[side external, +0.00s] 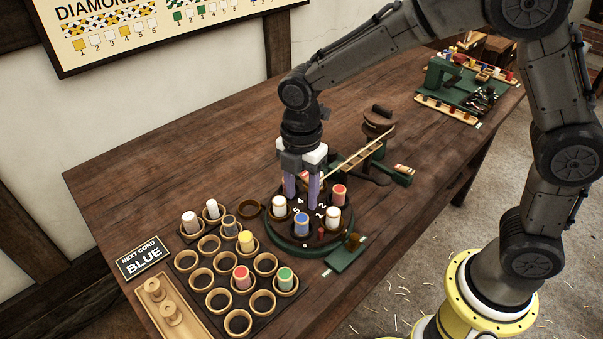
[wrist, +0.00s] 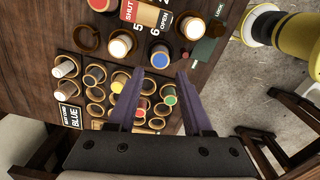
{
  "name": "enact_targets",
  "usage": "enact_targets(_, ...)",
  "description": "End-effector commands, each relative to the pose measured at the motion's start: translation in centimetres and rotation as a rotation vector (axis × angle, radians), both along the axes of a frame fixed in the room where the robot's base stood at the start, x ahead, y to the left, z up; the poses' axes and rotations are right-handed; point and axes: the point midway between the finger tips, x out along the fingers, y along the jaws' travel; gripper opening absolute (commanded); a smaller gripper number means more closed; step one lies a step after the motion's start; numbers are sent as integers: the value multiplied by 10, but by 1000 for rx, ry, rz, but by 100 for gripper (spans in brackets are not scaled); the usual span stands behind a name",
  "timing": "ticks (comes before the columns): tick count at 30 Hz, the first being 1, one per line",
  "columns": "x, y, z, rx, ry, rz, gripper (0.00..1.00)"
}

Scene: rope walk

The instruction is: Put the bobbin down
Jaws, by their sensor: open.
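My gripper (side external: 301,198) points down over the round dark carrier plate (side external: 283,240), its purple fingers apart. In the wrist view my gripper (wrist: 153,76) shows no bobbin held between its fingers. On the plate stand a white bobbin (side external: 279,206), a blue bobbin (side external: 301,224), another white bobbin (side external: 333,217) and a red bobbin (side external: 339,193). In the wrist view the blue bobbin (wrist: 160,57) appears beyond the fingertips. Something reddish behind the fingers is partly hidden in the side view. I cannot tell which bobbin the task means.
A rack (side external: 195,271) of round cups stands left of the plate, with several bobbins and several empty cups. A sign (side external: 142,258) reads "NEXT CORD BLUE". A wooden crank (side external: 380,120) stands behind the plate. The table's back left is bare.

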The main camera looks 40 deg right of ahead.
Motion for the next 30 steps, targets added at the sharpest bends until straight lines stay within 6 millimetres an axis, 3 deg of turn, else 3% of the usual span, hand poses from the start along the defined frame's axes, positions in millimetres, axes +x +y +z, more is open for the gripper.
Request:
enact_targets(3,1,0,24,2,-4,0,50)
enact_targets(7,1,0,41,0,-2,0,50)
enact_targets(20,-6,-9,63,8,-21,-68,50)
enact_targets(23,-21,-28,83,30,-65,-231,50)
enact_targets(30,-93,-91,128,147,-209,-854,50)
